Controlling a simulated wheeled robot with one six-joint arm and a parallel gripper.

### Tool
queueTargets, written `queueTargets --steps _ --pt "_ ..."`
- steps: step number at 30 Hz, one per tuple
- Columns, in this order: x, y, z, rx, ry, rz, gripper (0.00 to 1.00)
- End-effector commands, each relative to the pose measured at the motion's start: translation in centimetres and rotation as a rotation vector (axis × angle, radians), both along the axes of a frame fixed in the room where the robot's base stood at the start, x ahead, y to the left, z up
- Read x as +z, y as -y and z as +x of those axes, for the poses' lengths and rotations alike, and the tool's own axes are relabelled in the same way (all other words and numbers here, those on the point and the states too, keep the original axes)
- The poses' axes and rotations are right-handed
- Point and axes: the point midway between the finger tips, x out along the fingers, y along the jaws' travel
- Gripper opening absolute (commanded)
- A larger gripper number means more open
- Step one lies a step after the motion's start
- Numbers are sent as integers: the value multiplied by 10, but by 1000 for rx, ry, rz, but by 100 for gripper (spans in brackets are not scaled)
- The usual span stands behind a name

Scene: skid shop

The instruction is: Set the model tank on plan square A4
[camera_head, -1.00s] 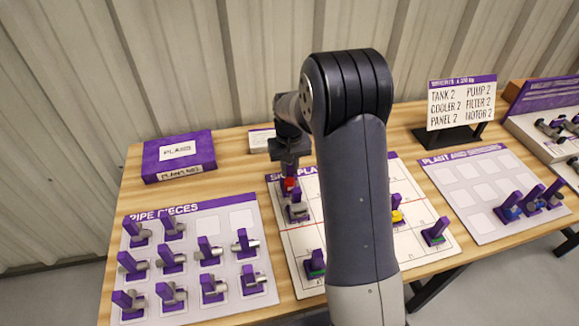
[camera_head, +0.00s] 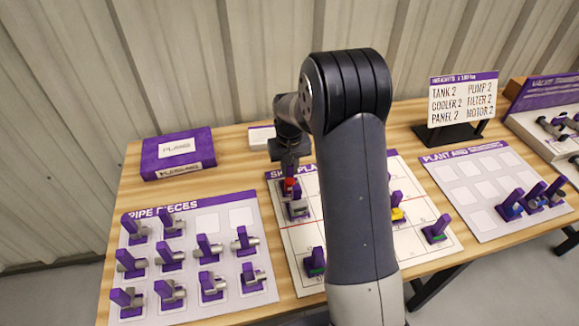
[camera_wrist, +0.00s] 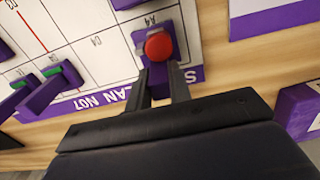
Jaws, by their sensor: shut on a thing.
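The model tank, a red rounded body on a purple base with an upright tab (camera_wrist: 158,45), is at the plan square marked A4, whose label shows beside it in the wrist view. In the head view it is the red piece (camera_head: 290,187) at the far left of the skid plan sheet (camera_head: 285,226). My gripper (camera_wrist: 160,77) is shut on its purple tab, and my gripper also shows in the head view (camera_head: 289,168). The tank looks upright. Whether its base touches the sheet I cannot tell. My arm hides the middle of the sheet.
A grey piece (camera_head: 298,209) stands just in front of the tank. The pipe pieces board (camera_head: 200,284) is left, the plant board (camera_head: 470,182) right. A purple plans box (camera_head: 178,155) lies at back left.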

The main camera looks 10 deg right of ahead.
Motion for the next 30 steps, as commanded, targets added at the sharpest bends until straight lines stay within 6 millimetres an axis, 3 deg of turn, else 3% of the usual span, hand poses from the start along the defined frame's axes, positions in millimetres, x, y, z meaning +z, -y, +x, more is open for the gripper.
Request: queueTargets --steps 1,2,11,30 --pt "-1 0 0 0 0 0 0" --pt "-1 0 0 0 0 0 20" --pt "-1 0 0 0 0 0 45" --pt "10 0 0 0 0 0 45"
